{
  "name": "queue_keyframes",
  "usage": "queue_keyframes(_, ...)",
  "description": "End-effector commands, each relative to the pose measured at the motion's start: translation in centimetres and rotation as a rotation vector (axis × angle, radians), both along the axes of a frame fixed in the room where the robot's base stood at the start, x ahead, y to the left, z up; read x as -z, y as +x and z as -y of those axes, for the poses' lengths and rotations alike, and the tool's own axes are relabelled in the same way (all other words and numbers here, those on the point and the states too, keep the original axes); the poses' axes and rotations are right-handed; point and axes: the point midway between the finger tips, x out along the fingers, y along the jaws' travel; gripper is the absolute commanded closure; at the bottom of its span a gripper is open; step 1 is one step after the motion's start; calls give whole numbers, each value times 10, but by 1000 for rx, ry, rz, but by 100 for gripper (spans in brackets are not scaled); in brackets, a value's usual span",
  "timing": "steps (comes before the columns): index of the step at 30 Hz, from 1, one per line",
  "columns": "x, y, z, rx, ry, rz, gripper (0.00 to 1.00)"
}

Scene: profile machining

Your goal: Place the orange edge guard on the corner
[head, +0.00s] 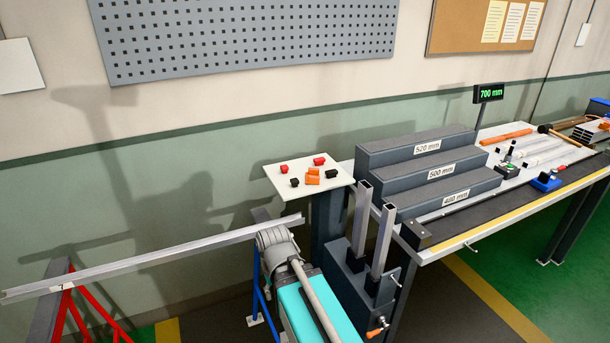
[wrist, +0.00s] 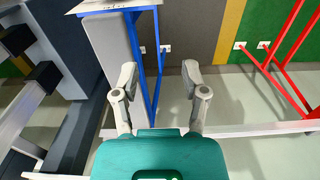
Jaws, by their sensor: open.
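In the head view, small orange pieces (head: 313,176) lie close together near the front middle of a small white stand top (head: 276,172). One may be the orange edge guard; I cannot tell their exact shape. My gripper (wrist: 159,75) is open in the wrist view, with its two grey fingers wide apart and nothing between them. Its fingers do not show clearly in the head view. The long workbench (head: 477,235) has a near left corner with a dark block (head: 415,234) at it. I cannot tell which corner the task means.
Red pieces (head: 319,160) and black pieces (head: 331,174) share the stand top. Two upright square tubes (head: 383,237) rise beside the bench. A long metal profile (head: 140,264) spans a red trestle (head: 70,305) and blue legs (head: 256,280). Grey steps (head: 415,155) occupy the bench's left part.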

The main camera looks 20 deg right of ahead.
Motion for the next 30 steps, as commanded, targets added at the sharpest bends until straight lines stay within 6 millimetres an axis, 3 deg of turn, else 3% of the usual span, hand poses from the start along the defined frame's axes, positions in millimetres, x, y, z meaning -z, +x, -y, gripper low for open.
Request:
queue_keyframes(12, 0, 0, 0, 0, 0, 0, 41)
queue_keyframes(19, 0, 10, 5, 15, -4, 29, 0)
queue_keyframes(23, 0, 32, 20, 54, -12, 97, 0)
queue_keyframes(30, -9, 105, 62, 165, -41, 342, 0)
